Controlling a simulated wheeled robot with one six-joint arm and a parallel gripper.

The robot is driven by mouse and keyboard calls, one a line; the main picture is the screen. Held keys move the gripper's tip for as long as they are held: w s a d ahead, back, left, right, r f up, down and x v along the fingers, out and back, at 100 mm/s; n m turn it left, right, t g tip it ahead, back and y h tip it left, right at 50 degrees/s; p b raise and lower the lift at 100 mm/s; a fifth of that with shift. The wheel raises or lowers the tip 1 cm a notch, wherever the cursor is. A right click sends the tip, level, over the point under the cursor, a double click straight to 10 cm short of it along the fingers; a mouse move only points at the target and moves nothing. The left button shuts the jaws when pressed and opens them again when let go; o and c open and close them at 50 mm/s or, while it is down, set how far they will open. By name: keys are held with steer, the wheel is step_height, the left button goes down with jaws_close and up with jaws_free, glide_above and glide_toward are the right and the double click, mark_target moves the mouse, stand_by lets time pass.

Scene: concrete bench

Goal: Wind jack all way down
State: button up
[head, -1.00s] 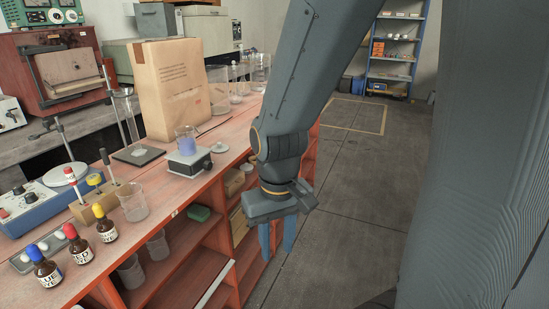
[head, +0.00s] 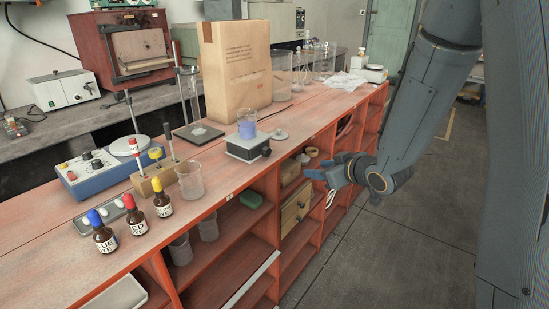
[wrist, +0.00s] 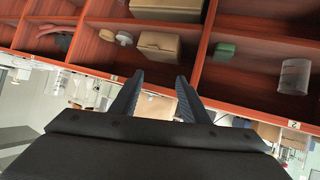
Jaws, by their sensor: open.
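The lab jack (head: 247,149) is a small, low platform with a white body and a dark knob (head: 266,152) on its right side. It stands near the front edge of the red bench top. A beaker of blue liquid (head: 247,126) stands on it. My gripper (head: 308,174) is open and empty, in front of the bench shelves, to the right of the jack, lower than it and apart from it. In the wrist view my two fingers (wrist: 157,98) point toward the shelves. I cannot make out the jack clearly in the wrist view.
The floor (head: 400,235) before the bench is clear.

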mark_target(269, 152)
steer(key=shift+w+a+r+n+y, duration=0.55)
steer(key=shift+a+y, duration=0.9)
steer(key=shift+a, duration=0.75)
steer(key=shift+w+a+r+n+y, duration=0.6)
steer(key=shift+a+y, duration=0.8)
steer(key=shift+a, duration=0.8)
steer(key=shift+w+a+r+n+y, duration=0.55)
steer(key=shift+a+y, duration=0.9)
steer(key=shift+a, duration=0.75)
steer(key=shift+s, duration=0.2)
steer(key=c, duration=1.1)
steer(key=shift+o, duration=0.2)
steer(key=n+b, duration=0.2)
steer(key=n, duration=0.3)
steer(key=o, duration=1.1)
steer(key=shift+c, duration=0.2)
